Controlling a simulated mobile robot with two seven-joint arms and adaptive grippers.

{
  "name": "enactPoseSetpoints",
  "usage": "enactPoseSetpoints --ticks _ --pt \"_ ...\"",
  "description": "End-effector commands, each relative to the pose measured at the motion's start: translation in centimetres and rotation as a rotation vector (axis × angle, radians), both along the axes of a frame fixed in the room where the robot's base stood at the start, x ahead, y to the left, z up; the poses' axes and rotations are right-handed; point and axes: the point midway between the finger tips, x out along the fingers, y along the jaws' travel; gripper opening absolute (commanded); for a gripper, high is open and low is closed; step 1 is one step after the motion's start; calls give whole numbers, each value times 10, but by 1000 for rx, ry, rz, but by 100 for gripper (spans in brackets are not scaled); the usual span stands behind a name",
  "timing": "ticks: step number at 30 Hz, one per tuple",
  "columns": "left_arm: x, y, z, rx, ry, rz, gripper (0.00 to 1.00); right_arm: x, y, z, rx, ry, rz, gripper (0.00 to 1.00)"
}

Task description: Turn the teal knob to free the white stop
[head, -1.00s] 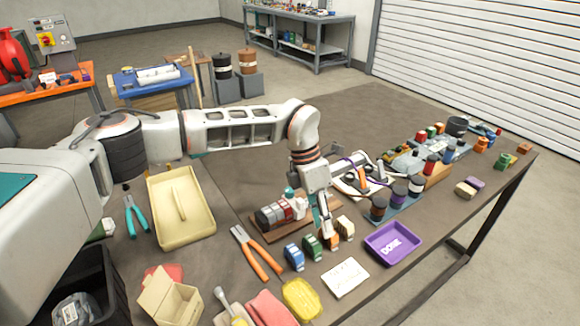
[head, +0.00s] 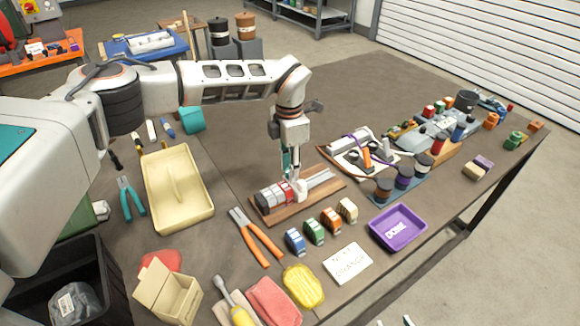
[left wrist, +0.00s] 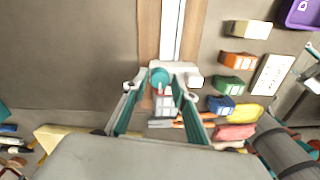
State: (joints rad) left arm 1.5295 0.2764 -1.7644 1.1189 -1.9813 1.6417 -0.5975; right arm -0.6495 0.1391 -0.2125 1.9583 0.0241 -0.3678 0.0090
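The teal knob (left wrist: 159,77) sits on the white stop (left wrist: 184,70), which lies across a metal rail (left wrist: 173,30) on a wooden board. Red, white and grey modules (head: 278,195) sit on the rail beside the stop. My left gripper (left wrist: 160,86) is open, pointing down, with one finger on each side of the knob. In the left wrist view I see gaps between fingers and knob; contact cannot be told. In the head view my left gripper (head: 293,182) hides most of the knob. Fingertips of my right gripper (head: 394,321) show apart at the bottom edge.
Blue, green, orange and cream modules (head: 314,230) stand in a row before the board. Orange-handled pliers (head: 257,238) lie left of them. A purple tray (head: 398,228) and a written card (head: 348,263) lie to the right. Bare table lies behind the board.

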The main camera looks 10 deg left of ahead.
Motion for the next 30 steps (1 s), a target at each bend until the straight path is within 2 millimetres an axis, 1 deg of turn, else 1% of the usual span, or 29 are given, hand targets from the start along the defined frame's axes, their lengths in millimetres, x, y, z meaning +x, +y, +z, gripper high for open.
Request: enactPoseSetpoints --ticks 3,9,10,11,12,13,23,30 --pt "0 0 -3 -1 -1 0 27 2 0 3 1 -5 0 40" --pt "0 0 -4 -1 -1 0 27 3 0 5 2 -9 0 40" --pt "0 0 -4 -1 -1 0 25 3 0 5 2 -9 0 40" --pt "0 0 -4 -1 -1 0 17 3 0 5 2 -9 0 40" --pt "0 0 -4 -1 -1 0 7 3 0 5 2 -9 0 40" --pt "0 0 -4 -1 -1 0 0 3 0 5 2 -9 0 40" --pt "0 0 -4 0 0 21 0 2 0 3 1 -5 0 40" --pt "0 0 -3 0 -1 132 0 1 0 2 0 -2 1 40"
